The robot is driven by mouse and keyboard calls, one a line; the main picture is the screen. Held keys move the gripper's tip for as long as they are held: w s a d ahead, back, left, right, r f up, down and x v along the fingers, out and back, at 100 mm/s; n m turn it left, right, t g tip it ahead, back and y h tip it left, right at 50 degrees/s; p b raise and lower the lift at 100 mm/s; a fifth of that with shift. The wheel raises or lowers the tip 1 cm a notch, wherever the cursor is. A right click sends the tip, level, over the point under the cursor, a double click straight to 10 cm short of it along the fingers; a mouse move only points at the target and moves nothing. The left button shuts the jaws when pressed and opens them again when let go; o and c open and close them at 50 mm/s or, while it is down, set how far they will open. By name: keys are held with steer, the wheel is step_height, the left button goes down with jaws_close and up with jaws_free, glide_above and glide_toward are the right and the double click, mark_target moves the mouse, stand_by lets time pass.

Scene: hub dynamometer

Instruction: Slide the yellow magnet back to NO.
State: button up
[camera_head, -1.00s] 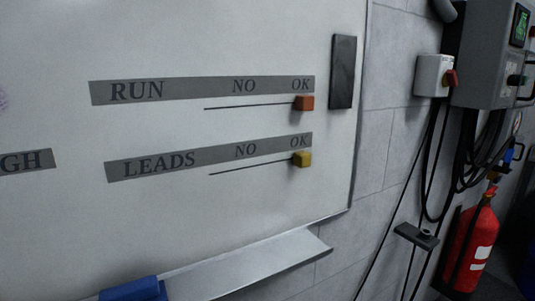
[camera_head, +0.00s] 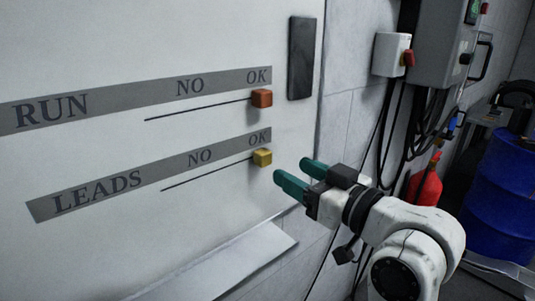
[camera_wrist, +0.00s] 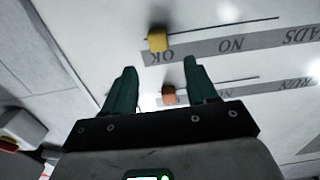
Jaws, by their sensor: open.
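The yellow magnet (camera_head: 262,157) is a small block on the whiteboard, at the OK end of the line under the LEADS strip (camera_head: 110,188). The NO label (camera_head: 200,156) is to its left. My gripper (camera_head: 296,172) is open, its two green fingers close to the right of the magnet and apart from it. In the wrist view the yellow magnet (camera_wrist: 158,39) shows beyond the fingertips, and my gripper (camera_wrist: 160,70) has nothing between its fingers that I can see held.
An orange magnet (camera_head: 261,98) sits at the OK end of the RUN line, above the yellow one. A dark bar (camera_head: 301,58) is on the board's right edge. A tray ledge (camera_head: 225,262) runs below. A switch box (camera_head: 391,54) and cables hang on the wall at right.

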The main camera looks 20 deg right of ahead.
mark_target(266, 157)
steer(key=p+x, duration=0.1)
steer(key=x, duration=0.7)
steer(key=shift+w+f, duration=0.1)
steer(key=shift+w, duration=0.2)
jaws_close()
steer(key=shift+a, duration=0.15)
